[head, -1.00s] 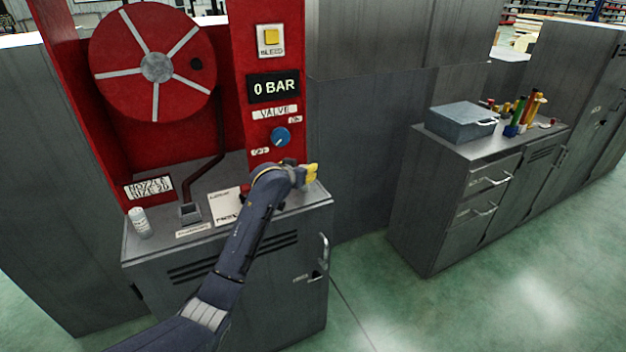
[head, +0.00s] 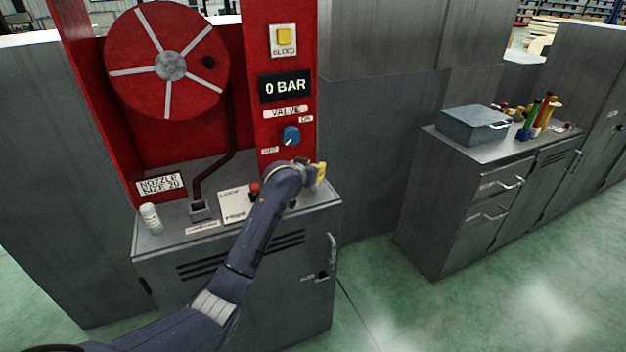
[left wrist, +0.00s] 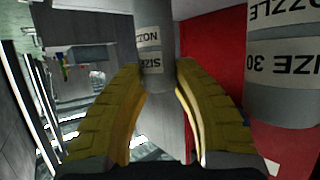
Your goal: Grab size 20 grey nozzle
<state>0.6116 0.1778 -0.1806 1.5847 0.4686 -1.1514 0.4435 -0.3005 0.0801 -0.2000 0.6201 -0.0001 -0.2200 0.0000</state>
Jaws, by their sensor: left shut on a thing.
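My left gripper (head: 319,175) is above the right end of the red station's cabinet top, below the valve knob. In the left wrist view its yellow fingers (left wrist: 160,80) are shut on a grey cylindrical nozzle (left wrist: 154,68). The nozzle's label reads "NOZZLE SIZE"; its number is not visible. A second grey nozzle (left wrist: 285,85), labelled "SIZE 30", is to the right, apart from the fingers. I cannot make out either nozzle in the head view. A sign (head: 161,184) on the station reads "NOZZLE SIZE 20". My right gripper is not in view.
The cabinet top holds a white bottle (head: 150,218), a square socket (head: 199,211) and a paper sheet (head: 236,208). The display (head: 285,86) reads 0 BAR above a blue knob (head: 291,136). A second cabinet (head: 455,205) with a grey box (head: 473,125) stands right, across open floor.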

